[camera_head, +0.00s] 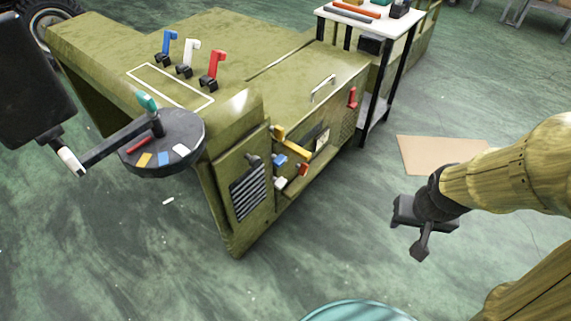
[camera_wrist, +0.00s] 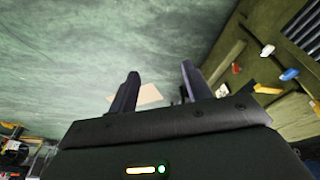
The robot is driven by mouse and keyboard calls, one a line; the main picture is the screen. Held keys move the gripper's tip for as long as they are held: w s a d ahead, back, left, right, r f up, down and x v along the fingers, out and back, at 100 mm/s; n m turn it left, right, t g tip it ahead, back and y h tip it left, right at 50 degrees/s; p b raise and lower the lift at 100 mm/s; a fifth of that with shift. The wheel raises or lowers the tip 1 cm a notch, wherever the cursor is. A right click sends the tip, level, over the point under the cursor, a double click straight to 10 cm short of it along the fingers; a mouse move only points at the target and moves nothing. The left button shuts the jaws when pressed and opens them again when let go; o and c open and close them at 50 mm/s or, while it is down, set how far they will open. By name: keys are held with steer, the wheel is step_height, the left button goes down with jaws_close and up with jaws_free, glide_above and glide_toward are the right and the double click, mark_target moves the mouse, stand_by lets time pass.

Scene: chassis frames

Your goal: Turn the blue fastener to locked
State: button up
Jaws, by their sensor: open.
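A small blue fastener (camera_head: 280,160) sits on the side of the olive chassis, between a yellow piece (camera_head: 292,141) above and a white piece (camera_head: 281,182) below. The blue fastener also shows at the right of the wrist view (camera_wrist: 289,74). It is too small to read its turn. A blue lever (camera_head: 167,42) stands on the chassis top beside a white lever and a red lever. My gripper (camera_head: 409,236) is open and empty, well to the right of the chassis and apart from it. Its two fingers (camera_wrist: 160,74) show spread in the wrist view.
A round dark tray (camera_head: 185,129) with small coloured pieces stands out at the chassis's left front. A white-topped stand (camera_head: 362,22) is behind the chassis. A tan sheet (camera_head: 437,156) lies on the green floor. Floor between my gripper and the chassis is clear.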

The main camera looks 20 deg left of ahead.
mark_target(284, 162)
steer(key=w+a+f+n+t+y+b, duration=0.1)
steer(key=w+a+f+n+t+y, duration=0.1)
steer(key=w+f+n, duration=0.4)
steer(key=w+a+f+n+t+y+b, duration=0.1)
steer(key=w+a+f+t+y, duration=0.2)
steer(key=w, duration=0.5)
steer(key=a+f+n+y, duration=0.2)
steer(key=a+n+y, duration=0.1)
steer(key=a+y, duration=0.3)
steer(key=s+a+f+n+g+y+b, duration=0.1)
steer(key=a+n+y, duration=0.2)
steer(key=a+y, duration=0.2)
steer(key=shift+s+a+f+y, duration=0.3)
steer(key=shift+a+f+y, duration=0.1)
steer(key=shift+a, duration=0.05)
steer(key=b+x, duration=0.5)
steer(key=x, duration=1.1)
steer(key=shift+a+f, duration=0.1)
steer(key=shift+w+a, duration=0.3)
steer(key=shift+a, duration=0.3)
